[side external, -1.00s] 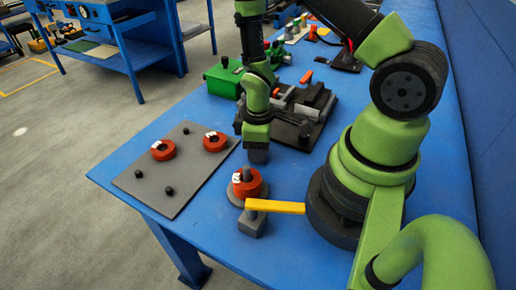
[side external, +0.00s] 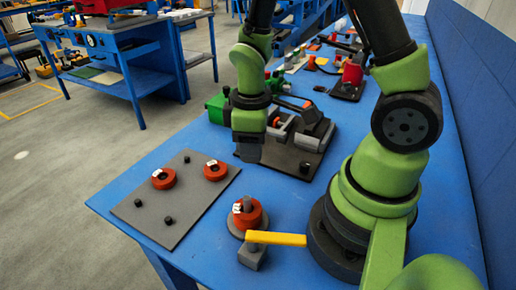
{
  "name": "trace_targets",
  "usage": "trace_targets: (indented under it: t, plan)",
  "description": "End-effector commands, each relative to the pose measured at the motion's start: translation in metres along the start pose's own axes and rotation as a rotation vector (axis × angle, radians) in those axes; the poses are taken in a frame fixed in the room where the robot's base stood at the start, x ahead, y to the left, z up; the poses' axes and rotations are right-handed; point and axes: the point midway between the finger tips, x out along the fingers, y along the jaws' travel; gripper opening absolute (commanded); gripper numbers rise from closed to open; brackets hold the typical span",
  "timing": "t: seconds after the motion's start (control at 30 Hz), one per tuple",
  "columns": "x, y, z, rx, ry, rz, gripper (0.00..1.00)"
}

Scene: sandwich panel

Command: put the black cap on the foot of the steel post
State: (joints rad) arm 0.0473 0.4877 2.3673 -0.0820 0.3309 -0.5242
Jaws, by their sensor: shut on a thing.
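My gripper (side external: 247,152) points down in front of the dark clamp fixture, above the bench. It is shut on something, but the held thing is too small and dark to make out. I cannot tell whether it is the black cap. Two small black knobs, one (side external: 139,203) at the left and one (side external: 168,221) further right, stand on the grey panel (side external: 190,192). I cannot pick out a steel post for certain. A short dark post (side external: 247,204) stands inside a red ring (side external: 256,215) on a round grey base, below and apart from my gripper.
Two more red rings (side external: 163,178) (side external: 215,170) lie on the grey panel. A yellow bar (side external: 276,239) on a grey block is beside the round base. The clamp fixture (side external: 312,135) and a green box (side external: 215,108) stand behind. Blue bench (side external: 205,250) is clear at the front.

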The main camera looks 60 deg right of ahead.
Motion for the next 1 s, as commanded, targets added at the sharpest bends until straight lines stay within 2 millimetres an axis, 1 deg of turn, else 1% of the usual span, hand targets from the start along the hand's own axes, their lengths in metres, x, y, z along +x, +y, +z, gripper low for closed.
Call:
trace_targets:
  t: [0.03,0.2,0.33,0.43,0.53,0.8,1.0]
  plan:
    - [-0.006,-0.014,-0.003,-0.014,0.004,0.002,0.14]
    - [-0.021,-0.052,-0.005,-0.012,0.004,0.000,0.14]
    - [-0.028,-0.070,-0.003,-0.006,0.003,-0.001,0.14]
    - [-0.028,-0.076,-0.002,-0.001,0.000,-0.001,0.14]
    - [-0.023,-0.076,-0.001,0.000,-0.004,-0.001,0.14]
    - [0.001,-0.076,-0.001,0.000,-0.005,-0.002,0.14]
    - [0.015,-0.076,-0.001,0.001,-0.002,-0.002,0.14]
